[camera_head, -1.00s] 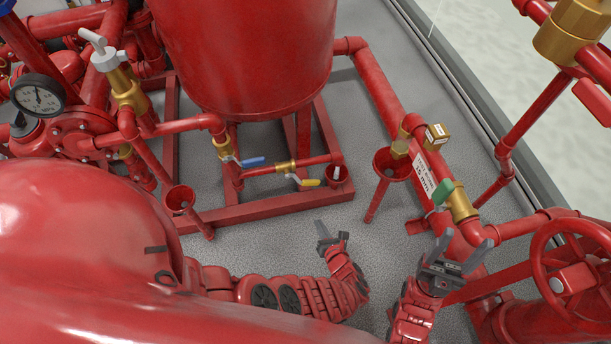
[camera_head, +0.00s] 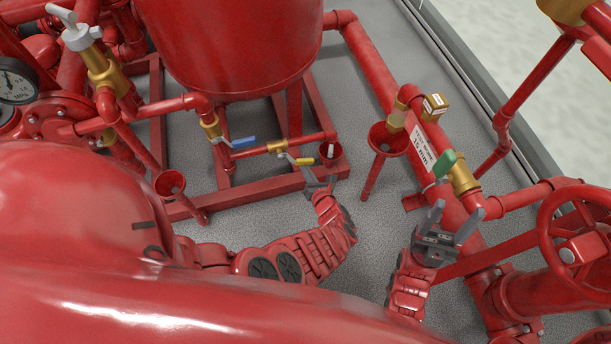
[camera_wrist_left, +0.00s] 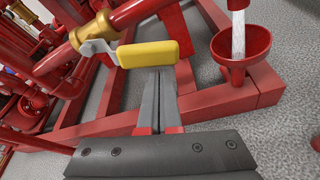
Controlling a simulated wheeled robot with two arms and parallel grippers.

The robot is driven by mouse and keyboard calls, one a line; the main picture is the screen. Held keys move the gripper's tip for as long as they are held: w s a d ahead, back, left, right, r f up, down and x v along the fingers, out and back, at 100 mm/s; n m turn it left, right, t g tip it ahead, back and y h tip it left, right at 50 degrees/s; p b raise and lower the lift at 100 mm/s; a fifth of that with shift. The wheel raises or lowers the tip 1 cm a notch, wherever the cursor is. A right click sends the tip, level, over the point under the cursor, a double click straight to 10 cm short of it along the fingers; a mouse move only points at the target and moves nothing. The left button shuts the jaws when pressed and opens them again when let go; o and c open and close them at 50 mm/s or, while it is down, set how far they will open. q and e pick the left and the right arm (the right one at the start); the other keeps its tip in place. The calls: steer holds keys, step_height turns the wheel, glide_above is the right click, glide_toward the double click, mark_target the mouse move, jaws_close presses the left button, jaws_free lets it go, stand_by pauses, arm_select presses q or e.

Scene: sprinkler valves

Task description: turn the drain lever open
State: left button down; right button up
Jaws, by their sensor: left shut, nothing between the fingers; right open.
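The yellow-handled lever (camera_head: 303,161) sits on a small brass valve (camera_head: 278,146) on the thin red pipe below the tank. In the left wrist view the yellow handle (camera_wrist_left: 150,54) lies nearly along the pipe, its grey arm joined to the brass valve body (camera_wrist_left: 92,35). My left gripper (camera_head: 321,186) is just in front of it. In the left wrist view its fingers (camera_wrist_left: 160,78) are shut and empty, tips just below the yellow handle; contact is unclear. My right gripper (camera_head: 456,216) is open and empty beside the green-handled valve (camera_head: 445,163).
A red funnel (camera_wrist_left: 244,66) stands right of the yellow handle, with a whitish stream like water falling into it. A blue-handled lever (camera_head: 241,142) is to the left. The red tank (camera_head: 235,45) and its frame (camera_head: 240,208) are close. A red handwheel (camera_head: 583,247) is at right.

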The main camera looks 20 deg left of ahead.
mark_target(310, 161)
arm_select(q)
steer(key=shift+w+d+r, duration=0.1)
steer(key=shift+r, duration=0.15)
steer(key=shift+r, duration=0.1)
steer(key=p, duration=0.1)
steer(key=r+n, duration=0.1)
steer(key=r+p, duration=0.1)
steer(key=shift+w+d+t+h+p, duration=0.2)
steer(key=shift+d+t+h+p, duration=0.1)
steer(key=shift+h+p, duration=0.1)
steer(key=shift+w+r+n+p, duration=0.1)
steer(key=shift+r+n+p, duration=0.25)
steer(key=shift+n, duration=0.35)
steer(key=shift+w+d+r+n+h, duration=0.1)
steer(key=shift+d+r+n+h, duration=0.1)
steer(key=shift+r+n+h, duration=0.1)
steer(key=shift+t, duration=0.3)
